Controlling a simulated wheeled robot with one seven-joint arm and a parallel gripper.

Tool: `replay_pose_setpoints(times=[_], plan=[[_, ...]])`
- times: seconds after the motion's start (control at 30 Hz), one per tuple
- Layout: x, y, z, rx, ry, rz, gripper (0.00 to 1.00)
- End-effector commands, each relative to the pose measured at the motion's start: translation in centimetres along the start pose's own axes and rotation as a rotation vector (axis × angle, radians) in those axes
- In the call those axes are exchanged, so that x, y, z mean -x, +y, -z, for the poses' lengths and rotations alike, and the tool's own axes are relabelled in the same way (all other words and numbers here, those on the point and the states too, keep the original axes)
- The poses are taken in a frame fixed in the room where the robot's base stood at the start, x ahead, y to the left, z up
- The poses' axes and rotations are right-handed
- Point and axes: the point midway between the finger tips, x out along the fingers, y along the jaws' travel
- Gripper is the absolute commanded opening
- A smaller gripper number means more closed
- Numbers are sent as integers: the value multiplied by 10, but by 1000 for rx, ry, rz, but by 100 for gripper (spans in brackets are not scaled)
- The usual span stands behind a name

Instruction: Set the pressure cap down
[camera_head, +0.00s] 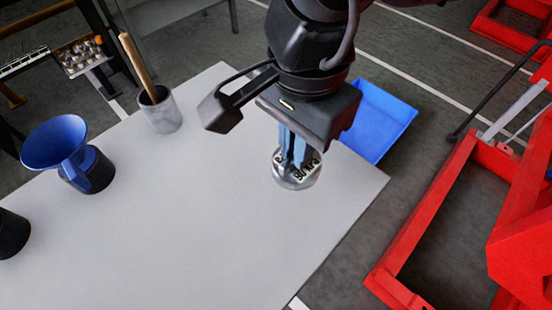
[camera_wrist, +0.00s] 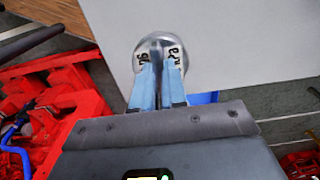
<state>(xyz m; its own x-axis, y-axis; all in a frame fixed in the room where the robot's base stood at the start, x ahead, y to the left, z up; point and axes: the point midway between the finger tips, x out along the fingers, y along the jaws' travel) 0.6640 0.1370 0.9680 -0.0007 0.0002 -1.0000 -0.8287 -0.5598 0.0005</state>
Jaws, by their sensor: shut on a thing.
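The pressure cap (camera_head: 298,180) is a small round silver metal cap with black lettering on its top. It is near the right edge of the light grey table (camera_head: 230,240) in the head view. My gripper (camera_head: 294,160) points down from above with its blue fingers shut on the middle of the cap. The wrist view also shows the cap (camera_wrist: 160,50) between the fingertips (camera_wrist: 158,75), over the table top (camera_wrist: 240,35). The fingers hide the cap's centre. I cannot tell whether the cap touches the table.
A blue funnel (camera_head: 55,142) on a dark base and a grey cup (camera_head: 160,112) with a wooden-handled tool stand at the left. A blue bin (camera_head: 380,115) is beyond the table's right edge. A red frame (camera_head: 430,200) stands at the right. The table's middle is clear.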

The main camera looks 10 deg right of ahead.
Motion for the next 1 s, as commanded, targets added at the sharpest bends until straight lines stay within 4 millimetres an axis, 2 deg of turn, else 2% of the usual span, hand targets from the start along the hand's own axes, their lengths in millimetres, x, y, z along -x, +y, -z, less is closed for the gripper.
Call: replay_pose_setpoints(times=[0.03,0.2,0.3,0.5,0.6,1.0], plan=[[-4,-6,-7,2,-2,-2,0],[-14,-19,-16,0,0,0,0],[-20,-20,-17,-1,-1,-1,0],[-47,-20,-17,-2,-3,-2,0],[-54,-20,-17,-1,-1,0,0],[-59,-20,-16,0,1,1,0]])
